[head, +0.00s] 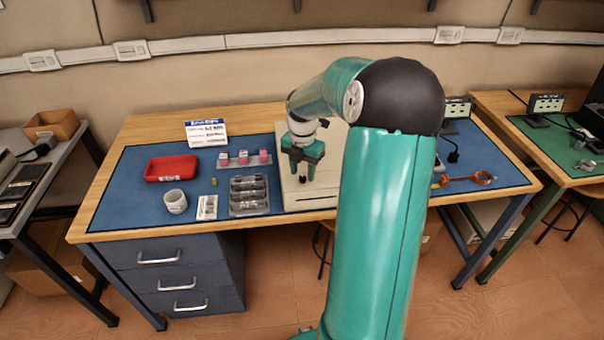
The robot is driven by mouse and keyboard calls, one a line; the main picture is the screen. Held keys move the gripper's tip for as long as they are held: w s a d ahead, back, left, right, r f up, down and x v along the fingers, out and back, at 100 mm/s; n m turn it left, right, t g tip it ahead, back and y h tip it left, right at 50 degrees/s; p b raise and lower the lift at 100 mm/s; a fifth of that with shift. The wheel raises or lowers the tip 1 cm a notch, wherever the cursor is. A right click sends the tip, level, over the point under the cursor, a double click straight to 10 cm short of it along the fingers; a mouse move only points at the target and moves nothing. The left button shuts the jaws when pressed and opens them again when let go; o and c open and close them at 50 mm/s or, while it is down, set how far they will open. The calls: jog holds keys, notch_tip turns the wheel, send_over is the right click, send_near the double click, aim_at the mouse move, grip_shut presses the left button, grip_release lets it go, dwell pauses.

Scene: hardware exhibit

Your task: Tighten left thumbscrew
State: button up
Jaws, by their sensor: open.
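A pale beige panel (322,187) lies on the blue mat near the middle of the workbench. A small dark knob (302,179) shows on it; it may be a thumbscrew, but it is too small to tell. My arm hides the right part of the panel, and no second thumbscrew shows.
Orange-handled tool (483,178) lies right.

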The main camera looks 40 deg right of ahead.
jog(key=shift+f, duration=0.9)
grip_shut()
